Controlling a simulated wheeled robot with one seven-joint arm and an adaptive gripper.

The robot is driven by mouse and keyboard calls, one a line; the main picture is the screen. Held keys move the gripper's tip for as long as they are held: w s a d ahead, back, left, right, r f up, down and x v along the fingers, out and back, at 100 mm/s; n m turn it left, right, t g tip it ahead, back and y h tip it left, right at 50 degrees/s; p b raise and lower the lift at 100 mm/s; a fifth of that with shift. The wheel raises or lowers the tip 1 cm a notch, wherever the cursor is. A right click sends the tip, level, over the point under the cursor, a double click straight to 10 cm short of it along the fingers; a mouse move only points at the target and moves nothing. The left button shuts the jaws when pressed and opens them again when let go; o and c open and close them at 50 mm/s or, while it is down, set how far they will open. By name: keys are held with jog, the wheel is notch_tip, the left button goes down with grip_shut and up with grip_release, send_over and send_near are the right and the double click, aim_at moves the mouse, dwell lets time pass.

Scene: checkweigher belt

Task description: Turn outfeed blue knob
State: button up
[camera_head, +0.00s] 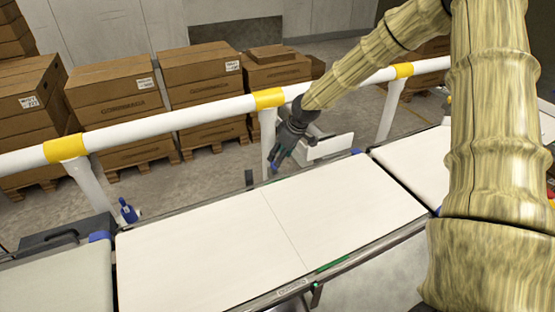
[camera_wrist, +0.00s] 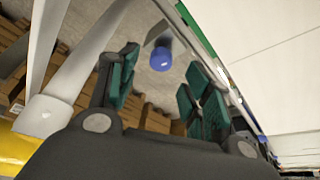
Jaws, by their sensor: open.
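A round blue knob (camera_wrist: 161,59) shows in the wrist view, between the two teal-padded fingers of my gripper (camera_wrist: 162,70). The fingers are apart, with a visible gap on each side of the knob. In the head view my gripper (camera_head: 280,158) points down beside the far edge of the white belt (camera_head: 240,230). A small blue patch (camera_head: 275,167) shows at its fingertips; I cannot tell if it is the same knob. Another blue knob (camera_head: 128,211) stands upright at the far left of the belt, apart from my gripper.
A white rail with yellow bands (camera_head: 200,113) runs behind the belt, close to my arm. A white panel (camera_head: 330,146) is just right of my gripper. Stacked cartons (camera_head: 205,88) stand on pallets beyond the rail. The belt top is bare.

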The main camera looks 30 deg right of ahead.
jog(key=v, duration=0.7)
jog(key=shift+r, duration=0.3)
jog(key=shift+f, duration=0.1)
dwell(0.3)
